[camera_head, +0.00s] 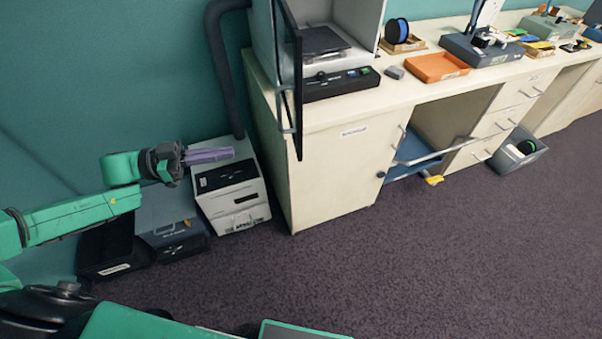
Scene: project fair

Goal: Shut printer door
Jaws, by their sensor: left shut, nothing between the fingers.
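The printer (348,28) is a grey enclosure on the left end of the cream desk, with a dark build plate inside and a black control base. Its dark-framed clear door (298,85) is open, swung out toward me past the desk's front edge and seen nearly edge-on. A pale handle (283,125) shows on the door's left side. My left gripper (231,153), with purple fingers, is shut and empty. In the picture it is left of the door and handle, apart from them, above a white box. My right gripper is not in view.
The white box (240,209) and dark boxes stand on the floor left of the desk (340,165). A black hose (222,75) runs down the wall. An orange tray (436,67) and a blue spool (397,30) are on the desk. The carpet in front is clear.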

